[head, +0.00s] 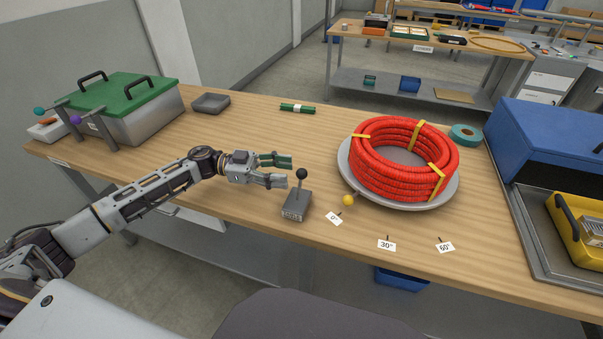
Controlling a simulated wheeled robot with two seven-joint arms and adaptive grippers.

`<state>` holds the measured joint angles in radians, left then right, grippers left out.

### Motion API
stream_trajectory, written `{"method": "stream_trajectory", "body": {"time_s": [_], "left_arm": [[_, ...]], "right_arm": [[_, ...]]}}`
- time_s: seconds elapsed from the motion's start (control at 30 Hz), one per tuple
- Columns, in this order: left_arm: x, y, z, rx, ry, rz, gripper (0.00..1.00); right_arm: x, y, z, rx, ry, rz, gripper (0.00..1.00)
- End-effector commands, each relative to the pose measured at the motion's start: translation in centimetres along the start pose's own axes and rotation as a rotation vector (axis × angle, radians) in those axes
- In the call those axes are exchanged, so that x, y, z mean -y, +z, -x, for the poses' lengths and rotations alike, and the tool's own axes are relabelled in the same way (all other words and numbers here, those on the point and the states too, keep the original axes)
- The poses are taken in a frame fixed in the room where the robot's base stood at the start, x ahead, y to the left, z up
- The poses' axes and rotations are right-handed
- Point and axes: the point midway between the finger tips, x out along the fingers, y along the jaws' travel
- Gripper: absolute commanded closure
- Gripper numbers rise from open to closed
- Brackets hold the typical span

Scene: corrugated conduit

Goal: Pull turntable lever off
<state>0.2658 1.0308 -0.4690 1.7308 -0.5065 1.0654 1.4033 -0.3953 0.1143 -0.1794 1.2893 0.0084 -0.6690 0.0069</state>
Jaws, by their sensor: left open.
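The turntable lever (302,175) is a short stick with a black ball knob. It stands roughly upright on a small grey box (296,205) near the table's front edge. My left gripper (288,171) is open and empty, its fingers pointing right, just left of the knob; I cannot tell whether a fingertip touches it. The turntable (349,179) is a grey disc carrying a coil of red corrugated conduit (375,172) bound with yellow ties. A yellow ball (348,200) sits at its front left rim by the 0° label (334,218). My right gripper is not in view.
Labels for 30° (387,245) and 60° (445,247) lie along the front edge. A metal box with a green lid (120,100) stands at the left, a grey tray (211,103) behind. Teal tape (466,135) and a blue case (550,135) are at the right.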

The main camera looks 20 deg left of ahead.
Motion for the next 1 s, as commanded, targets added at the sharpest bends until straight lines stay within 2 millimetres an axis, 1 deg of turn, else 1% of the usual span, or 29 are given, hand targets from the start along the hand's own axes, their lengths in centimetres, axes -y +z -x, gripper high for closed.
{"method": "stream_trajectory", "body": {"time_s": [0.03,0.2,0.4,0.6,0.87,0.93,1.0], "left_arm": [[0.0,-0.1,-0.8,-0.004,0.001,-0.001,0.51],[-0.1,-0.1,-3.0,-0.004,0.002,-0.001,0.51],[0.0,0.0,-4.9,-0.001,0.002,0.000,0.51],[0.0,0.0,-5.7,-0.001,0.000,0.000,0.51],[0.0,0.0,-5.8,-0.001,0.000,0.001,0.51],[0.0,0.0,-5.7,-0.001,0.000,0.001,0.57],[0.0,0.0,-5.7,0.000,0.000,0.001,0.66]], "right_arm": [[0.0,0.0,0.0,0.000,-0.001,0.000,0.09],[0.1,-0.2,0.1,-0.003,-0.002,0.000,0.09],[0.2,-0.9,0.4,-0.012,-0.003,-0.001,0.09],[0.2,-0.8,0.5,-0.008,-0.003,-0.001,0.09],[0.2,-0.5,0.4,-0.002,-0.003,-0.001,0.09],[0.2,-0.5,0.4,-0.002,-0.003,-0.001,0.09],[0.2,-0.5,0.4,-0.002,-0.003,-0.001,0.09]]}}
